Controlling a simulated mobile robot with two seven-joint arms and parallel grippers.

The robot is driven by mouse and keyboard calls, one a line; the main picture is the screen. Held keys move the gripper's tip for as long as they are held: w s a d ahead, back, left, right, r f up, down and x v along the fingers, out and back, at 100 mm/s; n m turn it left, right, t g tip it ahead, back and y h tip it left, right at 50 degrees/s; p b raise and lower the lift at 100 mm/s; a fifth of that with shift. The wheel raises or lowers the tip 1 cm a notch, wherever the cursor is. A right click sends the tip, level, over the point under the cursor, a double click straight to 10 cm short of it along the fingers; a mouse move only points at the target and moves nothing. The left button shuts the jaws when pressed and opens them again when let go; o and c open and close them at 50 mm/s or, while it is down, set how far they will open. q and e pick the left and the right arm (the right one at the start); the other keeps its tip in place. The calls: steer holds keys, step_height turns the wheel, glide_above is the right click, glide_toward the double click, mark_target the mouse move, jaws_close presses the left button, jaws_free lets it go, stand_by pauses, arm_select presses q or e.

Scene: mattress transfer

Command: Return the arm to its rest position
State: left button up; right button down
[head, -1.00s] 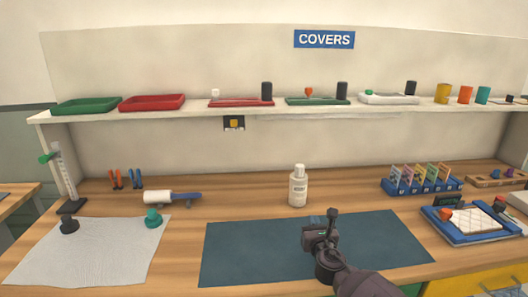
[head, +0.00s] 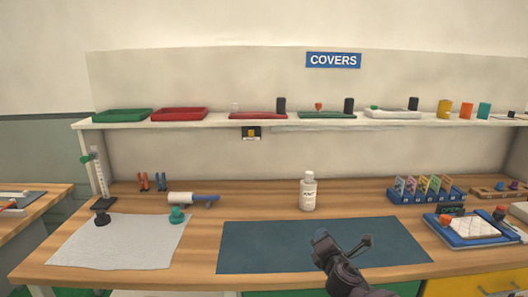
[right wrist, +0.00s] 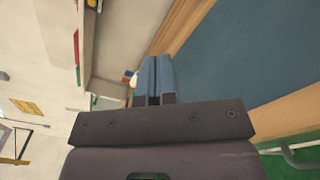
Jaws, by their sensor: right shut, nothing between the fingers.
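My right gripper (head: 345,246) is over the dark blue mat (head: 270,245) at the front of the bench, near the mat's right part. In the right wrist view the fingers (right wrist: 156,78) are together with nothing between them. The arm comes in from the bottom edge in the head view. The gripper touches no object that I can see. My left gripper is in neither current view.
A white bottle (head: 308,192) stands behind the mat. A blue tray (head: 470,233) with a white pad lies to the right, a blue rack (head: 427,195) behind it. A white cloth (head: 120,242) lies at left. A shelf (head: 215,122) holding trays runs above.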

steer(key=s+d+f+m+g, duration=0.2)
steer(key=s+f+m, duration=0.4)
steer(key=s, duration=0.7)
steer(key=s+d+f+m+g+h, duration=0.1)
steer(key=s+d+f+m, duration=0.4)
steer(key=s+m, duration=0.6)
steer(key=s+d+f+m+g, duration=0.3)
steer(key=s+f+m, duration=0.5)
steer(key=s, duration=0.8)
steer(key=shift+s+d+f+h, duration=0.15)
steer(key=shift+d+f+h, duration=0.25)
steer(key=shift+d+f, duration=0.15)
